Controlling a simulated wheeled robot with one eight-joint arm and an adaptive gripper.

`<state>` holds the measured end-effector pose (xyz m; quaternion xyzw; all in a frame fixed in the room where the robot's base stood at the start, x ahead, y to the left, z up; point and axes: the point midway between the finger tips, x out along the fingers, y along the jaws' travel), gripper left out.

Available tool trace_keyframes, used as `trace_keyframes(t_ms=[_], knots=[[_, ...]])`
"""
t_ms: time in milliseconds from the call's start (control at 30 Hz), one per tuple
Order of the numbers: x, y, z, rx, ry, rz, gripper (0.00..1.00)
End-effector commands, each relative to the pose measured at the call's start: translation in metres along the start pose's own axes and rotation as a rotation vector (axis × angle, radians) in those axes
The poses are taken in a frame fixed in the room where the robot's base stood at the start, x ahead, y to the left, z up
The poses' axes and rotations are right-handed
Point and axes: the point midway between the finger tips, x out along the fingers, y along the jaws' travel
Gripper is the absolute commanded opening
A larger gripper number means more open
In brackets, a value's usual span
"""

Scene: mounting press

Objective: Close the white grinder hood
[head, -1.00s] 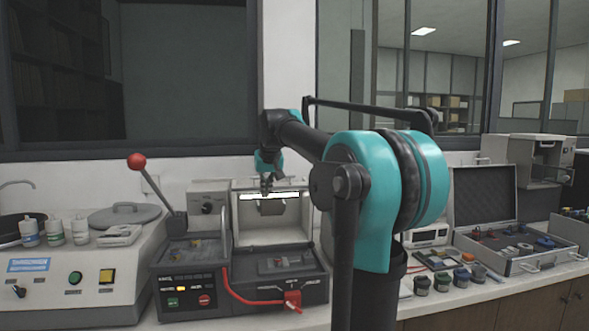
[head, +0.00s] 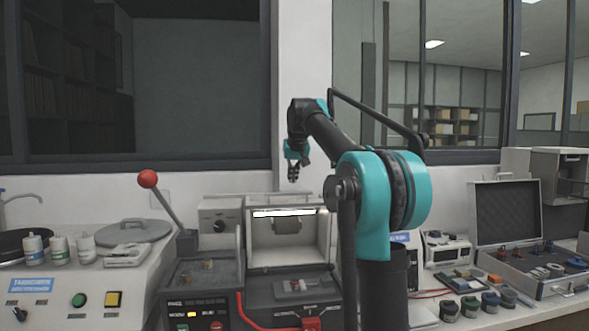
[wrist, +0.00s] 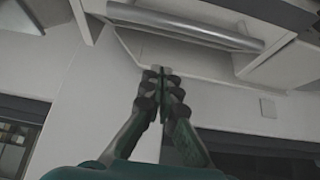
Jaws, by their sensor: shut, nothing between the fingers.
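The white grinder hood (head: 270,203) is raised at the top of the grinder housing in the head view, and the lit chamber below it stands open. A dark cylindrical part (head: 287,226) shows inside the chamber. My gripper (head: 293,178) is shut and empty, hanging pointed down a little above the hood's top edge. In the wrist view, my closed fingertips (wrist: 161,74) point toward a pale panel, with a metal bar handle (wrist: 185,27) above them in the picture. The fingers appear apart from the handle.
A lever with a red knob (head: 148,179) stands left of the grinder. A red cable (head: 262,322) runs along its front. A machine with a round grey lid (head: 134,230) is at left. An open case (head: 505,215) and several small jars sit at right.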

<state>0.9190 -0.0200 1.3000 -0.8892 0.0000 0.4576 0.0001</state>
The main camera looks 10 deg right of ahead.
Motion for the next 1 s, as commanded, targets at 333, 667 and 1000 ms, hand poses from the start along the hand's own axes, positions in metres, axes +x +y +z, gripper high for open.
trace_keyframes(t_ms=[333, 667, 1000], knots=[[0.013, 0.000, 0.026, 0.000, 0.000, 0.000, 0.00], [0.009, 0.000, 0.038, 0.000, 0.000, 0.000, 0.00], [0.009, 0.000, 0.038, 0.000, 0.005, 0.000, 0.00]])
